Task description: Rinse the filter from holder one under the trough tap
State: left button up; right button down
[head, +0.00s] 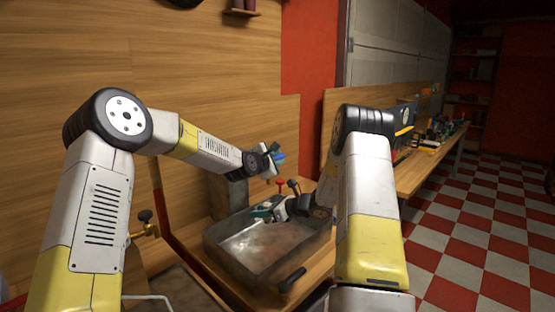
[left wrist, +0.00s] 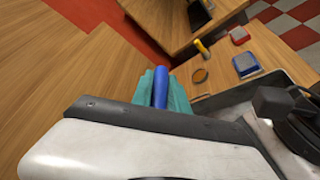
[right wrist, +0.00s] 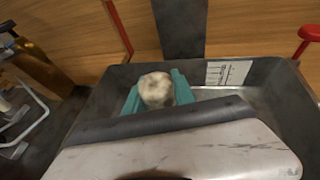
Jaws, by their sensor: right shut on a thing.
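The grey metal trough (head: 222,250) stands against the wooden wall; its rim shows in the right wrist view (right wrist: 108,84). My right gripper (head: 270,209) is low over the trough. In the right wrist view its teal fingers (right wrist: 157,97) are shut on a mottled off-white piece (right wrist: 156,88), which looks like the filter.
A brass tap (head: 146,229) with a black knob is left of the trough. A dark post (right wrist: 180,28) rises behind the trough. Checkered floor (head: 470,245) is clear at right.

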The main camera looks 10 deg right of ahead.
pick_arm(q)
grip_shut()
dwell(1.2)
jog(key=shift+s+f+m+g+h, duration=0.2)
jog(key=shift+m+g+h, duration=0.2)
jog(key=shift+g+h, duration=0.1)
jog(key=shift+s+d+r+m+g+h, duration=0.1)
jog(key=shift+s+d+m+g+h, duration=0.1)
jog(key=shift+s+m+g+h, duration=0.25)
jog(key=shift+s+d+m+g+h, duration=0.25)
jog(key=shift+m+g+h, duration=0.3)
jog(key=shift+m+g, duration=0.2)
